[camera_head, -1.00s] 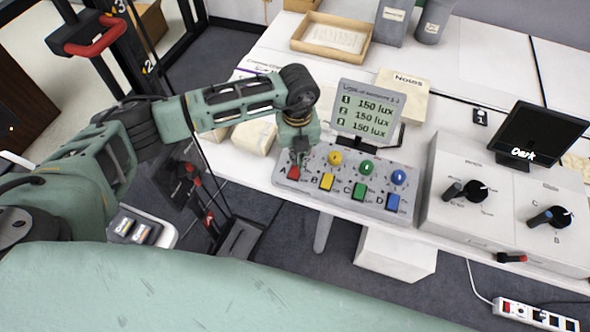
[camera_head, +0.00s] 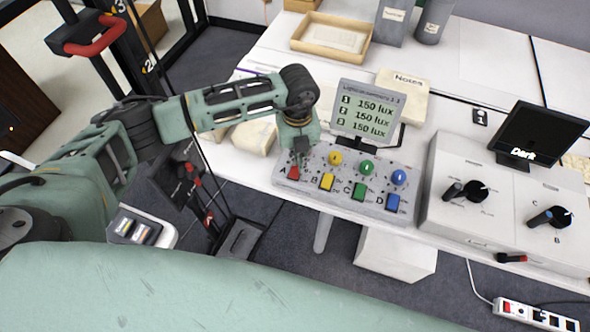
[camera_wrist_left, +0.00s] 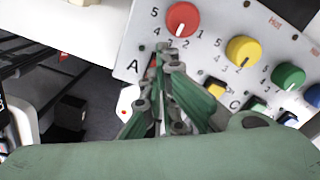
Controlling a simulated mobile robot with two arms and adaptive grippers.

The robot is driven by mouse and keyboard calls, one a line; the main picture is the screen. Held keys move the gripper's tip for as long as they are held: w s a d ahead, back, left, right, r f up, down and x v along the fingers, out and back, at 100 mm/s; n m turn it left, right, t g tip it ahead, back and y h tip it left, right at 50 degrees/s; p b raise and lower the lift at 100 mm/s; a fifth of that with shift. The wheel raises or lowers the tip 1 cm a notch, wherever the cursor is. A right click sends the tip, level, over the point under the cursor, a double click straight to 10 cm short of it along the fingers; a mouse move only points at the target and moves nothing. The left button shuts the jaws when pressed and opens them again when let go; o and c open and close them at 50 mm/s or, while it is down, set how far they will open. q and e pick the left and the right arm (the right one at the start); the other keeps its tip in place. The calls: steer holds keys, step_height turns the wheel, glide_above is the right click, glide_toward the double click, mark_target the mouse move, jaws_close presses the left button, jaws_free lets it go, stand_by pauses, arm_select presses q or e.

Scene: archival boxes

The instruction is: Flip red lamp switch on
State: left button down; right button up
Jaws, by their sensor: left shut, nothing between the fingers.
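The red switch (camera_head: 293,172), marked A, is at the left end of the grey control panel (camera_head: 312,190) in the head view. My left gripper (camera_head: 299,157) is shut and empty, pointing down just above and behind the red switch. In the left wrist view the fingertips (camera_wrist_left: 166,70) lie over the red switch (camera_wrist_left: 152,66), which is mostly hidden; I cannot tell if they touch it. A red knob (camera_wrist_left: 182,19) sits beyond the fingers. The screen (camera_head: 366,113) behind the panel shows 150 lux on all three lines. My right gripper is not in view.
Yellow (camera_head: 327,181), green (camera_head: 360,191) and blue (camera_head: 393,202) switches stand in a row right of the red one, with coloured knobs behind. A white box with dark dials (camera_head: 470,225) and a black display (camera_head: 541,134) reading Dark are further right.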

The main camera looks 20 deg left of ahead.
arm_select(q)
steer(key=shift+f+b, duration=0.9)
steer(key=shift+f, duration=0.3)
stand_by(0.3)
steer(key=shift+s+r, duration=0.1)
steer(key=shift+r, duration=0.05)
steer(key=shift+r+p, duration=0.85)
steer(key=shift+r, duration=0.05)
steer(key=shift+r+p, duration=1.65)
steer(key=shift+r, duration=0.9)
